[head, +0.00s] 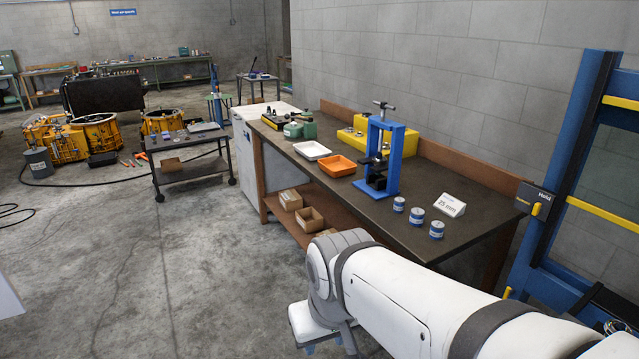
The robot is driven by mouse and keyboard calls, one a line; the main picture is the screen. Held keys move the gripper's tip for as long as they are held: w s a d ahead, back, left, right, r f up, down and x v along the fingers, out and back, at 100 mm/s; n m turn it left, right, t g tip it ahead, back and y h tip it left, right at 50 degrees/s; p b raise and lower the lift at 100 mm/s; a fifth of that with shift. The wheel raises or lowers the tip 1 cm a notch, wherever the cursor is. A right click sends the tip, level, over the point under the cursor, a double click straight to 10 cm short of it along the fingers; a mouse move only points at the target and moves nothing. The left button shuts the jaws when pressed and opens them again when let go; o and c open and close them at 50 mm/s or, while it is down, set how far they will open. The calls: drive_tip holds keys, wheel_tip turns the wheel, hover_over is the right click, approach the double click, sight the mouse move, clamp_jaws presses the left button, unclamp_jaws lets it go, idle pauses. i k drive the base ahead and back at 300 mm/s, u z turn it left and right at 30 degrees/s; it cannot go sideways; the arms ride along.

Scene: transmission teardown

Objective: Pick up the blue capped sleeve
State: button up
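Three small blue cylinders with pale bands and light tops stand upright, apart from each other, near the front right of the dark workbench top (345,186). They are the left one (399,204), the middle one (417,217) and the right one (437,230). They look alike, and I cannot tell from here which is the blue capped sleeve. My white arm crosses the lower right, in front of the bench. Its end dips to the bottom edge, where I cannot make out the gripper's fingers clearly.
A blue press (396,160) stands left of the cylinders. An orange tray (337,166) and a white tray (311,150) lie further left. A blue frame with yellow bars (566,150) stands at the right. The floor left of the bench is open, with a cart (190,160) beyond.

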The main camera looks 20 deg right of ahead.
sight(398, 202)
drive_tip(key=z, duration=0.3)
drive_tip(key=i, duration=1.5)
drive_tip(key=z, duration=1.1)
drive_tip(key=i, duration=0.25)
drive_tip(key=z, duration=0.05)
drive_tip(key=k, duration=0.8)
drive_tip(key=z, duration=0.2)
drive_tip(key=i, duration=0.85)
drive_tip(key=u, duration=0.15)
